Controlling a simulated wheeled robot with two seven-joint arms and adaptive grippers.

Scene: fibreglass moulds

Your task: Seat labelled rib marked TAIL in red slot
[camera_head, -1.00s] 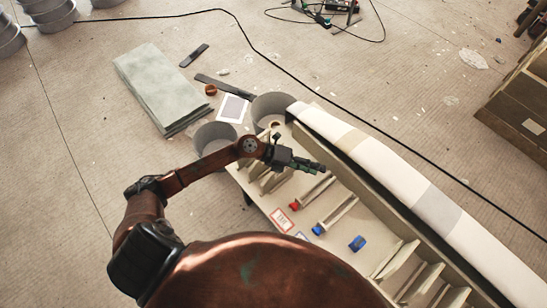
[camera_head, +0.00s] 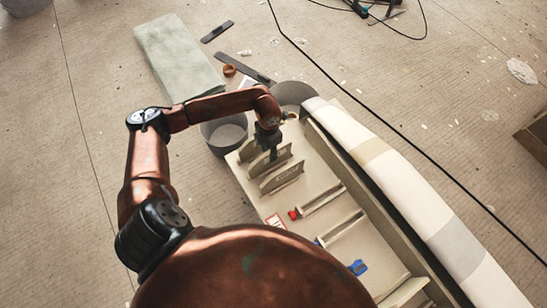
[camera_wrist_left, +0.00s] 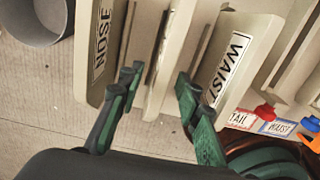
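A rib marked NOSE (camera_wrist_left: 101,45) stands to the left and one marked WAIST (camera_wrist_left: 228,65) to the right. No rib's TAIL label is readable. The red slot (camera_head: 322,201) has a red end marker (camera_head: 293,214). A red-bordered TAIL card (camera_wrist_left: 240,118) lies near it. My right gripper is not in view.
A blue-marked slot (camera_head: 341,228) lies beyond the red one, with a blue object (camera_head: 357,267) farther along. A long pale roll (camera_head: 400,190) runs along the bench's far side. Grey buckets (camera_head: 224,135) stand at the bench's end.

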